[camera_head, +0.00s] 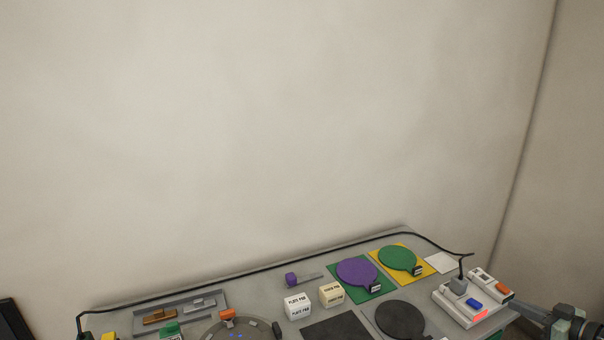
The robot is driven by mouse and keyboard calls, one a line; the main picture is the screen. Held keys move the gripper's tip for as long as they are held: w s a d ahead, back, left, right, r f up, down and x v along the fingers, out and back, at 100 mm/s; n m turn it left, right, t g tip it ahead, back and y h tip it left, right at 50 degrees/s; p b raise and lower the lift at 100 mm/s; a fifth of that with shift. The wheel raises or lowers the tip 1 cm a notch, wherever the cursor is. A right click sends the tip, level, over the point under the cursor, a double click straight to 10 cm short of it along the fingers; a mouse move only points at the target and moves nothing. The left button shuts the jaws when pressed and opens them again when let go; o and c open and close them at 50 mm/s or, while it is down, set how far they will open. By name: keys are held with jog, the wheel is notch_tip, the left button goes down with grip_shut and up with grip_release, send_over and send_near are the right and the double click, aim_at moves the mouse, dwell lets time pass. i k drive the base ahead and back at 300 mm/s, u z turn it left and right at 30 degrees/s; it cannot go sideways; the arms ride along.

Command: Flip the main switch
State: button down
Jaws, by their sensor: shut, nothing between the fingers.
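A white switch box (466,305) sits at the right end of the cart top. It carries a blue rocker (474,302), an orange-red rocker (502,289) and a glowing red patch (481,315) at its front edge. A grey plug (458,285) with a black cord stands in it. No label is readable, so I cannot tell which rocker is the main switch. My gripper (524,310) is at the lower right, shut and empty, just right of the box. I cannot tell whether it touches the box. Part of my arm is cut off by the picture edge.
Purple (357,271) and green (400,257) round paddles lie on coloured mats left of the box. A dark round paddle (400,319) lies nearer. Two lettered cubes, white (297,306) and cream (332,295), stand mid-cart. A black cable (250,276) runs along the back edge.

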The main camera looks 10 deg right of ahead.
aim_at(471, 301)
jog(key=k, duration=0.9)
